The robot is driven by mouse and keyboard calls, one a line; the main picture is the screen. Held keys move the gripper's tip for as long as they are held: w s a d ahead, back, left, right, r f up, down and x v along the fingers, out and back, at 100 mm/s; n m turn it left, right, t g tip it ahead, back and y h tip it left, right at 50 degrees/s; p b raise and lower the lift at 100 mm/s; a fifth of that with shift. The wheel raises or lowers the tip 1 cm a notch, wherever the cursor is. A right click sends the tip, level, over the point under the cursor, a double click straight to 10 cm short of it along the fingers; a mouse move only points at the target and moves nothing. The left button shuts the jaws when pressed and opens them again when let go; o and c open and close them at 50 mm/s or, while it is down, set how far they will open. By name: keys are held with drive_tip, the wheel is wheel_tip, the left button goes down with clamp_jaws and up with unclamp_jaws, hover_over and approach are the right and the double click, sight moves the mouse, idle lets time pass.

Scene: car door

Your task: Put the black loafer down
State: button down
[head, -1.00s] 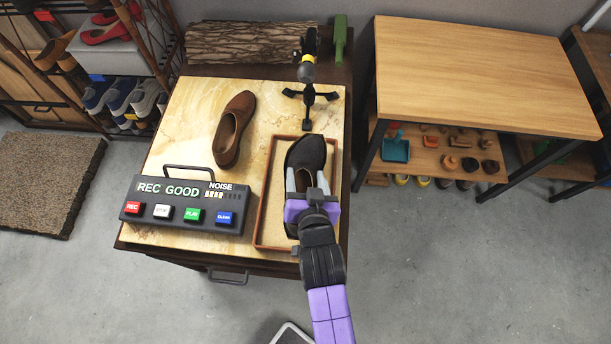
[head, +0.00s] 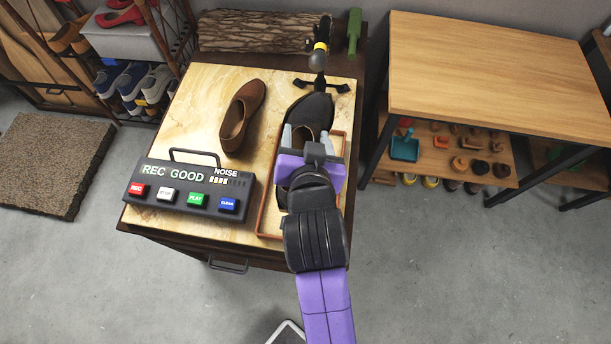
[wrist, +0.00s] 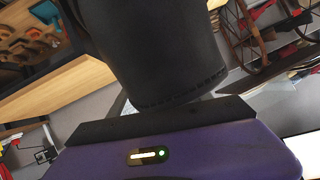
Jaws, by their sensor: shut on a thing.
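The black loafer (head: 310,109) is in my gripper (head: 304,138) in the head view, above the brown-rimmed tray (head: 265,207) on the marble-topped cabinet. The fingers are shut on the shoe's rear part, and its toe points away toward the microphone stand. In the wrist view the dark loafer (wrist: 160,50) fills the upper middle, just beyond the purple gripper body. The gripper and arm hide the shoe's heel and much of the tray. The shoe appears raised above the tray.
A brown loafer (head: 242,115) lies left of the tray. A recorder box (head: 190,186) with coloured buttons stands at the front left. The microphone stand (head: 320,80) is close beyond the black loafer's toe. A wooden table (head: 490,70) stands to the right.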

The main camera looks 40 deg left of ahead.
wheel_tip(320, 180, down, 18)
drive_tip(key=shift+r, duration=0.1)
idle(0.4)
drive_tip(key=shift+c, duration=2.4)
unclamp_jaws()
drive_tip(key=shift+f, duration=0.2)
drive_tip(key=shift+r, duration=0.25)
drive_tip(key=shift+s+d, duration=0.3)
drive_tip(key=b+v, duration=0.1)
drive_tip(key=v, duration=1)
drive_tip(key=shift+r, duration=0.1)
